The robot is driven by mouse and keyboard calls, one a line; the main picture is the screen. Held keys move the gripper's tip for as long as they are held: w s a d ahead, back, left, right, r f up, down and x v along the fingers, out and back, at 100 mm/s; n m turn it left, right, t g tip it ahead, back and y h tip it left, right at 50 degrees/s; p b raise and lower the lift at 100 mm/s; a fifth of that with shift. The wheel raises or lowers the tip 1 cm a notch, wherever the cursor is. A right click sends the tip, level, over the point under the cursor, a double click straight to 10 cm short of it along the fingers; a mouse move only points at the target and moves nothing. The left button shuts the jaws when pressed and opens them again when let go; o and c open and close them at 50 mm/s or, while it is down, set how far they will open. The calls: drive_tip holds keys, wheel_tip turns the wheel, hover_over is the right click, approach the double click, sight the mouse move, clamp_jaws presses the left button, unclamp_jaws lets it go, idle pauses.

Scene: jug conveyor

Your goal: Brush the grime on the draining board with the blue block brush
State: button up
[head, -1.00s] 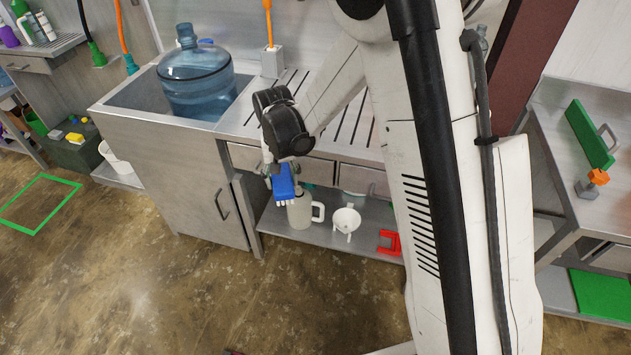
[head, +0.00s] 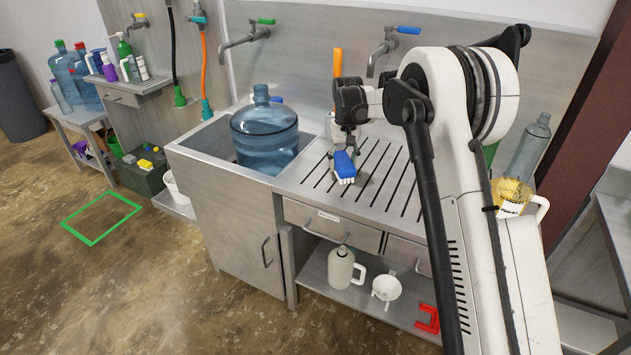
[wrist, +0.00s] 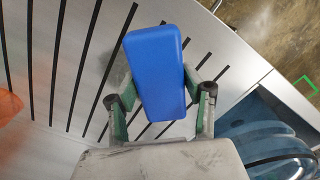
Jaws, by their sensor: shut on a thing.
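The blue block brush (head: 345,163), with pale bristles facing down, is in my gripper (head: 347,150) over the left part of the slotted draining board (head: 316,197). The wrist view shows the blue back of the brush (wrist: 156,72) between the two fingers of my gripper (wrist: 161,104), which are shut on its sides. The bristles are at or just above the board; I cannot tell if they touch. A faint grey patch (wrist: 116,72) shows beside the brush on the board (wrist: 66,70); I cannot tell whether it is grime or shadow.
A large blue water jug (head: 264,135) stands in the sink (head: 190,143) left of the board. An orange-handled thing (head: 337,75) stands behind my gripper. Taps (head: 386,45) project from the back wall. A white jug (head: 341,268) and funnel (head: 386,288) are on the shelf below.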

drive_tip(key=w+d+r, duration=0.2)
drive_tip(key=w+d, duration=0.1)
drive_tip(key=d, duration=0.6)
drive_tip(key=shift+n, duration=0.4)
drive_tip(key=shift+w+a+f+b, duration=0.1)
drive_tip(key=shift+f+b, duration=0.2)
drive_tip(key=shift+f, duration=1.3)
drive_tip(key=shift+w+f+b, duration=0.1)
drive_tip(key=shift+f+b, duration=0.15)
drive_tip(key=shift+f, duration=1.3)
drive_tip(key=shift+f+b, duration=0.55)
drive_tip(key=shift+f, duration=0.25)
drive_tip(key=shift+a, duration=0.1)
